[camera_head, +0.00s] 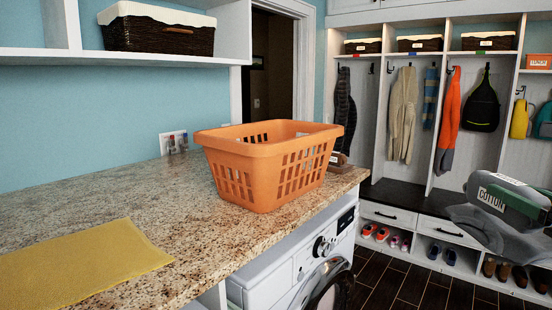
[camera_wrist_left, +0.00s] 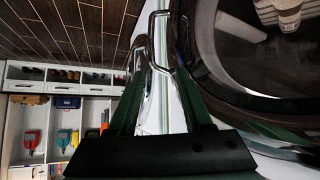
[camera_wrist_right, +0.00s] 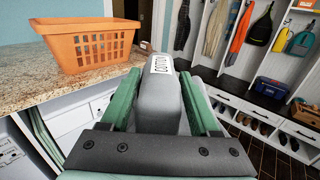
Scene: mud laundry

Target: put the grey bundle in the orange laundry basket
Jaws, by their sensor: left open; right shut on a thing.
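The orange laundry basket (camera_head: 262,180) stands upright on the granite counter near its right end. It also shows at upper left in the right wrist view (camera_wrist_right: 88,48). The grey bundle (camera_wrist_right: 158,105), with a white COTTON label, is between the green fingers of my right gripper (camera_wrist_right: 160,82), which is shut on it. In the head view the bundle (camera_head: 482,187) is in the air at the right, apart from the basket and beyond the counter edge. My left gripper (camera_wrist_left: 160,65) is open, seen only in the left wrist view, beside a round dark washer door (camera_wrist_left: 270,60).
A yellow cloth (camera_head: 75,265) lies on the counter (camera_head: 160,210) at the left front. The washing machine (camera_head: 300,275) stands below the counter. Cubbies with hanging clothes (camera_head: 403,115) and a bench with shoes (camera_head: 378,232) are behind.

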